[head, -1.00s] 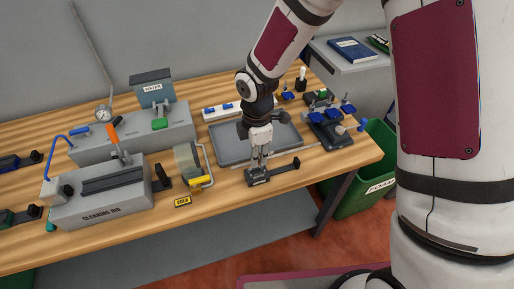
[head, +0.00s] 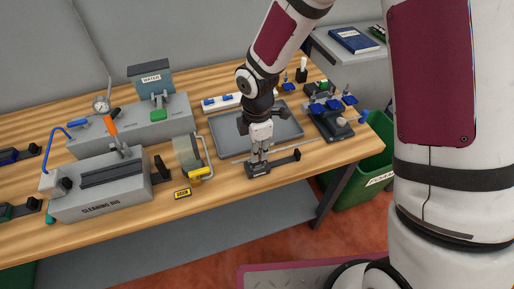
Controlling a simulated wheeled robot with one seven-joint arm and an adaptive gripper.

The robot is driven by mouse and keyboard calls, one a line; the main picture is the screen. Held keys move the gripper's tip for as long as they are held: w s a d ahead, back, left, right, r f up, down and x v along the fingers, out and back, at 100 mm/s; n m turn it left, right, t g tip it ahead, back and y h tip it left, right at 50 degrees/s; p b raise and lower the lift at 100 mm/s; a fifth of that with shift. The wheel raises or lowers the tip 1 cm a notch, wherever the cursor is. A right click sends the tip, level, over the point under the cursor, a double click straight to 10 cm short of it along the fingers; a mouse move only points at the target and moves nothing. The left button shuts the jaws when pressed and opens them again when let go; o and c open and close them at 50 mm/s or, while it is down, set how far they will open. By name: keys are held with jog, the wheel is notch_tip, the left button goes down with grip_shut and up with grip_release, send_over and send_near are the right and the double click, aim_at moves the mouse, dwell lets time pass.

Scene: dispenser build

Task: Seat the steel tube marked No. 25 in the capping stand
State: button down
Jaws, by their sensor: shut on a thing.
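My gripper (head: 259,160) points straight down at the front edge of the bench. It is shut on a slim grey thing, taken to be the steel tube, but the fingers hide most of it. No No. 25 mark can be read. Directly below the fingertips is a small dark stand (head: 258,171) with a black arm reaching right, which looks like the capping stand. The fingers are at or just above it; I cannot tell whether the tube is seated. A thin pale rod (head: 305,144) runs behind the fingers; its link to the grip is unclear.
A grey tray (head: 222,147) lies behind my gripper. A roll holder with a yellow part (head: 200,173) and the cleaning rig (head: 100,192) stand to the left. A dark rack with blue clips (head: 332,123) stands right. A green bin (head: 365,190) is beyond the bench's right end.

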jog(key=shift+f+b, duration=0.5)
jog(key=shift+f, duration=1)
dwell(0.6)
jog(key=c, duration=1.1)
grip_release()
jog(key=shift+r, duration=0.1)
jog(key=shift+r+p, duration=1.25)
jog(key=shift+r, duration=2.15)
